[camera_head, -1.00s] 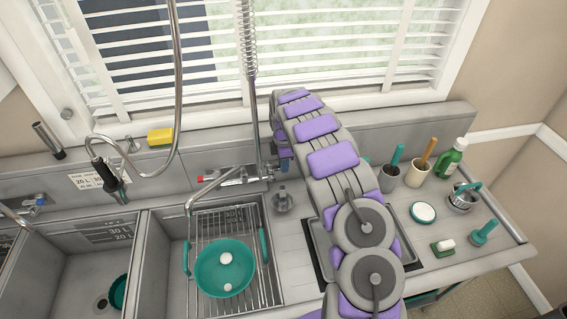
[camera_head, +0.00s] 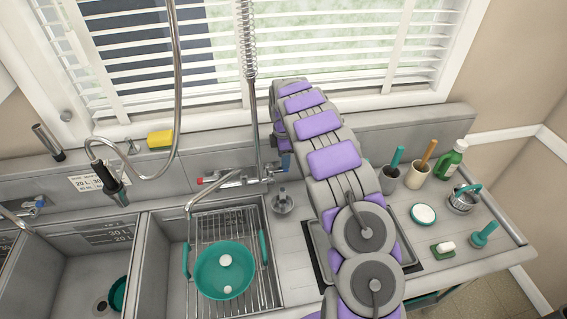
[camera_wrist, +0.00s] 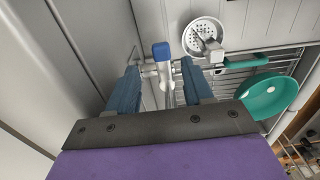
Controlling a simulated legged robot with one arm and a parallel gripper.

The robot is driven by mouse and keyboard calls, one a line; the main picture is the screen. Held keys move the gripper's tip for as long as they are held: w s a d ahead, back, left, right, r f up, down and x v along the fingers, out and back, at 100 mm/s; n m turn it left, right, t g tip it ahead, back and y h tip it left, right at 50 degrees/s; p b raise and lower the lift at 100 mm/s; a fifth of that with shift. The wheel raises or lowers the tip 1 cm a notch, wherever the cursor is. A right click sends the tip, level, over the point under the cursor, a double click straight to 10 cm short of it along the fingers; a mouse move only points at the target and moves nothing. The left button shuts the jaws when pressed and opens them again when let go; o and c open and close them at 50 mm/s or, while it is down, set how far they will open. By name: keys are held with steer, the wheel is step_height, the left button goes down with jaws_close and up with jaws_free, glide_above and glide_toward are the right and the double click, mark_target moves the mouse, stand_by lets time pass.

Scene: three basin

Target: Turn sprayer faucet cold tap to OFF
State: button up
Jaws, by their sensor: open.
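The sprayer faucet (camera_head: 230,177) is mounted on the back wall behind the sink, with a red hot tap (camera_head: 199,181) at its left end. Its blue-capped cold tap (camera_wrist: 161,51) shows in the wrist view on a pale stem. My gripper (camera_wrist: 158,68) is open, with one blue finger on each side of the cold tap's stem. The blue cap appears in the gap at the fingertips; I cannot tell whether either finger touches it. In the head view my arm covers much of the faucet's right end, and the cold tap cannot be made out clearly.
The tall sprayer hose (camera_head: 247,60) rises close to my arm. A teal pot (camera_head: 224,270) sits on the rack in the sink. A metal stopper (camera_head: 283,202) stands on the counter. Brush holders (camera_head: 390,180) and a green bottle (camera_head: 451,160) stand at the right.

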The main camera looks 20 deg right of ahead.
step_height(320, 180, up, 13)
steer(key=shift+r, duration=0.15)
stand_by(0.7)
steer(key=s+a+r+m+b, duration=0.1)
steer(key=s+a+r+m, duration=0.15)
steer(key=s, duration=0.55)
steer(key=s+a+r+m+g+b, duration=0.1)
steer(key=s+a+m+b, duration=0.2)
steer(key=s, duration=0.4)
steer(key=s+a+r+m, duration=0.2)
steer(key=s+m, duration=0.2)
steer(key=s, duration=0.4)
steer(key=s+a+f+m+b, duration=0.1)
steer(key=s+a+f+m, duration=0.1)
steer(key=s, duration=0.6)
steer(key=s+a+f+m+b, duration=0.1)
steer(key=s+a+f+m, duration=0.1)
steer(key=s, duration=0.7)
steer(key=s+a+f+m+b, duration=0.1)
steer(key=s+a+f+m, duration=0.1)
steer(key=s, duration=0.7)
step_height(320, 180, down, 3)
steer(key=shift+a+r+g, duration=0.2)
steer(key=shift+a+g, duration=0.2)
steer(key=shift+a, duration=0.35)
